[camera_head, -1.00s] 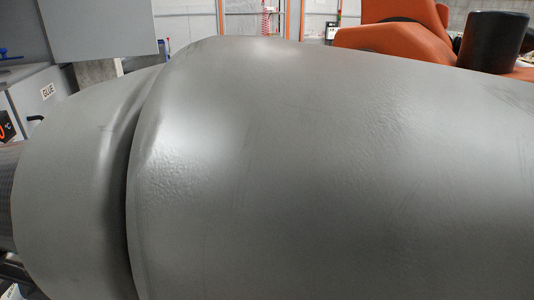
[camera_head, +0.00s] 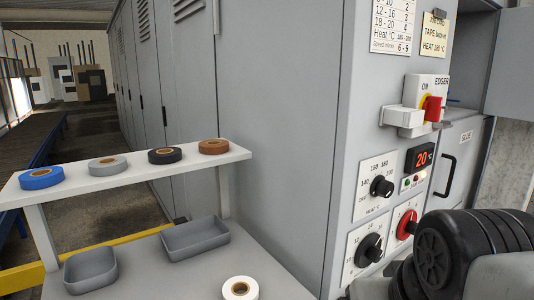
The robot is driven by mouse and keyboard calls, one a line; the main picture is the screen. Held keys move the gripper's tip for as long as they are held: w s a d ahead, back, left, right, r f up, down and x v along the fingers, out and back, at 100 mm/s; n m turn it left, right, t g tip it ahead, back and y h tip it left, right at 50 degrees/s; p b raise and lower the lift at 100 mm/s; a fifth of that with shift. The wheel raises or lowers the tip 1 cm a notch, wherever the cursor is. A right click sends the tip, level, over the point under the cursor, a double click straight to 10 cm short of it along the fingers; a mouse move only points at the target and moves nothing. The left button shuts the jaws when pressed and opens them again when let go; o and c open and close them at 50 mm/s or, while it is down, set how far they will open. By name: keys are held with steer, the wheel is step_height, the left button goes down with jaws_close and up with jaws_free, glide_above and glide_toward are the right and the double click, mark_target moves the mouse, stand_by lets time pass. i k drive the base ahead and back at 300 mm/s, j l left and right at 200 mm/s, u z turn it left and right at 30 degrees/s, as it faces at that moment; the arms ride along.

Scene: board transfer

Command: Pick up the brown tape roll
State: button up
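The brown tape roll (camera_head: 213,146) lies flat at the right end of a narrow white shelf (camera_head: 120,172), close to the grey machine's side. To its left on the same shelf are a black roll (camera_head: 165,155), a grey roll (camera_head: 108,165) and a blue roll (camera_head: 41,178). A white roll (camera_head: 240,289) lies on the lower grey table, at the bottom edge of the picture. My gripper is not in view. A dark ribbed part at the lower right appears to belong to my arm.
Two grey trays (camera_head: 91,268) (camera_head: 195,238) stand on the lower table (camera_head: 165,275) below the shelf. The grey machine (camera_head: 275,120) rises right of the shelf, with knobs (camera_head: 382,187) and a display reading 20 °C (camera_head: 419,158). A yellow rail (camera_head: 22,279) runs behind the table.

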mark_target(212, 147)
steer(key=l+z, duration=0.1)
steer(key=l, duration=0.5)
steer(key=l+z, duration=0.15)
steer(key=l, duration=0.45)
steer(key=k+l+u, duration=0.15)
steer(key=u, duration=1.35)
